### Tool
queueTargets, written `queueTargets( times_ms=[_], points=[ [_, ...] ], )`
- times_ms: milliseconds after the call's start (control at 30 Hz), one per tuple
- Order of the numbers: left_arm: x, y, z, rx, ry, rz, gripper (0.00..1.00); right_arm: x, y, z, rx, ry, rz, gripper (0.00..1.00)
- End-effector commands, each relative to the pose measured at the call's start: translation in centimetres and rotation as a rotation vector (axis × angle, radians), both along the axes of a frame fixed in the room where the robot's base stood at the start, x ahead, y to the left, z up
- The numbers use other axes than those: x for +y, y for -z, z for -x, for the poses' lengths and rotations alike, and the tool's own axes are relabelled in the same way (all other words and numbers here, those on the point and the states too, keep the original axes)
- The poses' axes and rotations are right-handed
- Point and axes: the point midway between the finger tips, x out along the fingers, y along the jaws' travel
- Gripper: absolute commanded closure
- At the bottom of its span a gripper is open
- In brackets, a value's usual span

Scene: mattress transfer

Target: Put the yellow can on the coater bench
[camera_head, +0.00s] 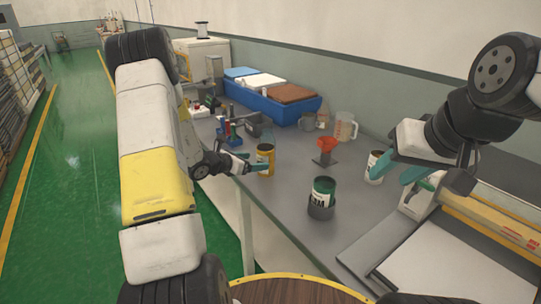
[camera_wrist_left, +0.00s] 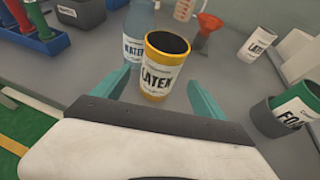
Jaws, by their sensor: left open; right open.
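The yellow can (camera_head: 265,158) stands upright on the grey bench, with a LATEX label and an open, dark top. In the left wrist view the yellow can (camera_wrist_left: 165,68) is just ahead of and between the teal fingertips of my left gripper (camera_wrist_left: 160,88). My left gripper (camera_head: 247,164) is open beside the can in the head view. My right gripper (camera_head: 400,168) is open at the right, near a white can (camera_head: 376,167). The coater (camera_head: 510,228), with a yellow edge and a white sheet, is at the right front.
A green can (camera_head: 323,190) sits in a grey holder right of the yellow can. A red funnel (camera_head: 327,145) on a stand and a measuring jug (camera_head: 345,127) are behind. A blue bottle (camera_wrist_left: 138,30) stands close behind the yellow can.

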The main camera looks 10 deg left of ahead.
Motion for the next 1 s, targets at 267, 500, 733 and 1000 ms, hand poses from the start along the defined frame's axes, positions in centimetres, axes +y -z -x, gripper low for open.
queueTargets(
  times_ms=[267, 500, 733, 1000],
  points=[
    [2.2, -1.7, 3.2, 0.0, -0.001, 0.0, 0.18, 0.0, 0.0, 0.0, 0.0, 0.0, 0.0, 0.55],
    [-1.1, -6.1, 5.1, -0.071, 0.164, -0.095, 0.18, 0.0, 0.0, 0.0, 0.0, 0.0, 0.0, 0.55],
    [-9.3, -14.7, 12.6, -0.281, 0.634, -0.425, 0.18, 0.0, 0.0, 0.0, 0.0, 0.0, 0.0, 0.55],
    [-12.9, -19.7, 23.8, -0.54, 1.145, -0.92, 0.18, 0.0, 0.0, 0.0, 0.0, 0.0, 0.0, 0.55]
  ],
)
